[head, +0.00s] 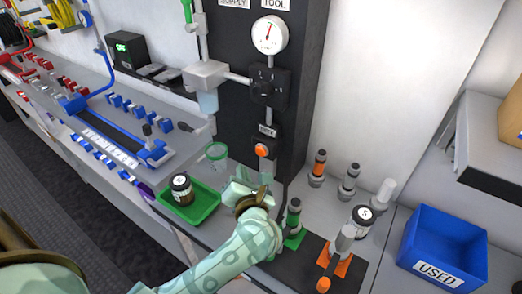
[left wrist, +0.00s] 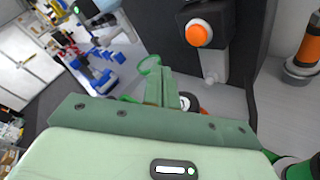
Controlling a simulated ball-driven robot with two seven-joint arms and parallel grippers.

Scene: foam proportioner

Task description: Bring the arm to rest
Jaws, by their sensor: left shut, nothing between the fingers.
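My left arm (head: 228,262) is pale green and reaches in from the bottom of the head view. Its gripper (head: 240,188) is over the bench, just right of the green tray and in front of the black panel. In the left wrist view the fingers (left wrist: 160,88) are together with nothing between them. My right gripper is in neither view.
A green tray (head: 206,209) holds a dark jar (head: 181,189). A black panel (head: 262,65) carries a gauge (head: 269,35) and an orange button (head: 262,150). Green and orange tools stand close on the right. A blue USED bin (head: 450,233) stands far right.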

